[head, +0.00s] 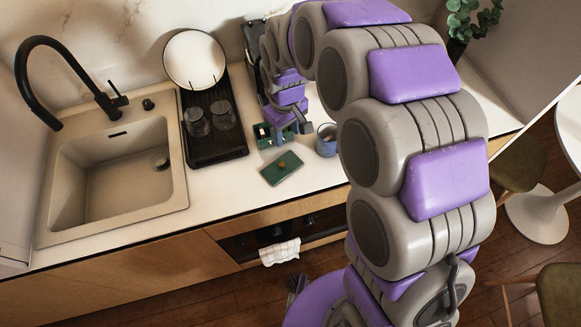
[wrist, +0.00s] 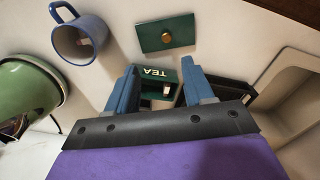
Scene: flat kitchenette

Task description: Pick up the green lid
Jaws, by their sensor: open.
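The green lid (head: 281,167) is a flat rectangle with a round brass knob, lying on the white counter near its front edge. It also shows in the wrist view (wrist: 153,34), beyond my fingertips. The green tea box (head: 263,137) stands just behind the lid, open at the top, with "TEA" on its side in the wrist view (wrist: 157,74). My gripper (head: 291,128) is above the tea box; in the wrist view its two blue fingers (wrist: 158,80) are spread on either side of the box. Nothing is held, and the lid is apart from the fingers.
A blue mug (head: 326,140) stands right of the lid. A black drying rack (head: 205,150) with two glasses and a plate is to the left, beside the sink (head: 115,180). A green pot (wrist: 28,95) shows in the wrist view.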

